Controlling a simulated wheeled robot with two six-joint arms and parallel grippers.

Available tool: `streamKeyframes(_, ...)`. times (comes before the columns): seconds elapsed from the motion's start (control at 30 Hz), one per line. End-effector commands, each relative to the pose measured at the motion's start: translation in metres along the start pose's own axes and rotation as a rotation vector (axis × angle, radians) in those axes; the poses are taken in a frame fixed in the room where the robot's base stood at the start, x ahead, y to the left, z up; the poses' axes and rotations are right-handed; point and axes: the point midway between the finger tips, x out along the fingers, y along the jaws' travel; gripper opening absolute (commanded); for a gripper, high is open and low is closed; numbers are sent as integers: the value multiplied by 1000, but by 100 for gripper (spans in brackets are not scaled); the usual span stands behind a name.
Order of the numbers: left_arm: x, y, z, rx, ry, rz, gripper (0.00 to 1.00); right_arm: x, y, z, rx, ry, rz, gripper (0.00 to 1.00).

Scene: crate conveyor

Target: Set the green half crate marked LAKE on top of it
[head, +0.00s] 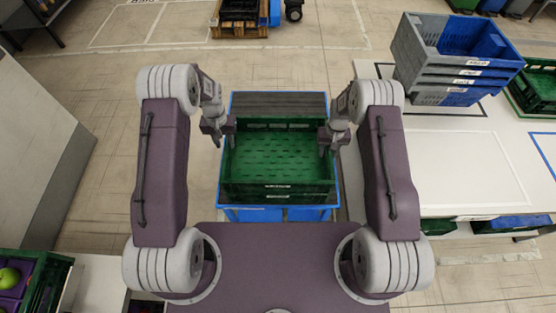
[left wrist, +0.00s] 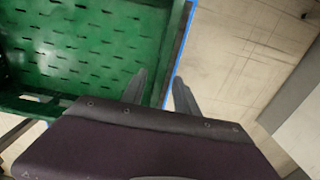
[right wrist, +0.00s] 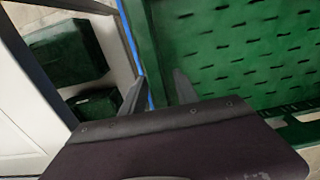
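A green crate (head: 278,125) stands empty in front of me between my two grippers, on a blue-edged support (head: 245,214). Small labels show on its near side, too small to read. My left gripper (head: 226,136) is at the crate's left wall. In the left wrist view its fingers (left wrist: 159,84) are apart, one on each side of the wall (left wrist: 168,60). My right gripper (head: 326,145) is at the right wall. In the right wrist view its fingers (right wrist: 158,82) are also apart, with the wall (right wrist: 146,50) between them. I cannot tell whether either touches it.
On the white table (head: 465,165) at right stand stacked grey and blue crates (head: 425,75) and a green crate (head: 535,88). White and blue outlines mark bare areas of the table. A pallet (head: 238,20) stands at the back. A crate with apples (head: 35,285) is at lower left.

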Motion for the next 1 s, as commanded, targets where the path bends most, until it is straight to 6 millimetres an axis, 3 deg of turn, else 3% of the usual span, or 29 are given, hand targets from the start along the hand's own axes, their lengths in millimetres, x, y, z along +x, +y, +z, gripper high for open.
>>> streamKeyframes(0.1, -25, 0, -1, 0, 3, 0, 36, 0, 0, 0, 0, 0, 0, 36)
streamKeyframes(0.2, -37, 0, 0, 0, 1, 0, 36, 0, 0, 0, 0, 0, 0, 36)
streamKeyframes(0.47, -44, 0, 0, 0, -1, 0, 36, -4, 0, 0, 0, 1, 0, 36)
streamKeyframes(0.57, -43, 0, 0, 0, -1, 0, 36, -20, 0, -1, 0, 4, 0, 36)
streamKeyframes(0.8, -43, 0, 0, 0, -1, 0, 36, -82, 0, -2, 0, 5, 0, 36)
streamKeyframes(1.0, -43, 0, 0, 0, -1, 0, 36, -114, 0, -1, 0, 2, 0, 36)
